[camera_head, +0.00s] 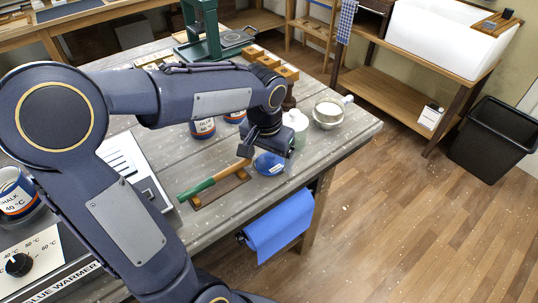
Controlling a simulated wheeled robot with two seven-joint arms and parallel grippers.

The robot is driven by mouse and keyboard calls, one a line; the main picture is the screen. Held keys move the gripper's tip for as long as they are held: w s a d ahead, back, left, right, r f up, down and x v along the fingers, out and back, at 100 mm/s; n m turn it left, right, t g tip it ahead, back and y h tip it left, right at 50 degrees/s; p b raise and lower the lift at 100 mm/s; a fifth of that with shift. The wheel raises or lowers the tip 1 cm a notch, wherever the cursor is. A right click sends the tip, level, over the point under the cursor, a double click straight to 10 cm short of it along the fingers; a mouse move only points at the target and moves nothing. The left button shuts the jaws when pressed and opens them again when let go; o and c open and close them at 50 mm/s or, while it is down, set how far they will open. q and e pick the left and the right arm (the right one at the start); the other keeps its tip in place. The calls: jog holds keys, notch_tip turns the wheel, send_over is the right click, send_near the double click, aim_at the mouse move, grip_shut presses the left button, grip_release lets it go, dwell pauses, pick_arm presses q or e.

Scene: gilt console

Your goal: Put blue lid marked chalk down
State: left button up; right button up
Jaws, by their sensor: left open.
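A blue lid (270,164) with a pale label lies on the grey wooden workbench (240,207), near its front edge; the label is too small to read. My left gripper (266,152) is open just above and behind the lid, and I cannot tell whether it touches it. My right gripper is out of view.
A green-handled tool (196,190) lies on a wooden rest left of the lid. Glue cans (203,128), a white jar (295,119) and a metal pot (328,114) stand behind. Blue cloth (280,226) hangs below the bench edge. Bench at the front is bare.

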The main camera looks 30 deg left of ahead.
aim_at(267, 167)
pick_arm(q)
jog(key=shift+r, duration=0.35)
notch_tip(267, 167, up, 10)
jog(key=s+p, duration=0.1)
jog(key=s+d+f+t+h, duration=0.1)
jog(key=s+f, duration=0.1)
jog(key=s, duration=0.3)
jog(key=s+d+f+n+t+h, duration=0.1)
jog(key=s+f, duration=0.2)
jog(key=s, duration=0.2)
jog(key=s+d+f+t+h, duration=0.1)
jog(key=s+d+f+t, duration=0.1)
jog(key=s, duration=0.3)
jog(key=shift+s+f+n+h, duration=0.35)
jog(key=shift+f+n+h, duration=0.05)
jog(key=shift+f, duration=0.1)
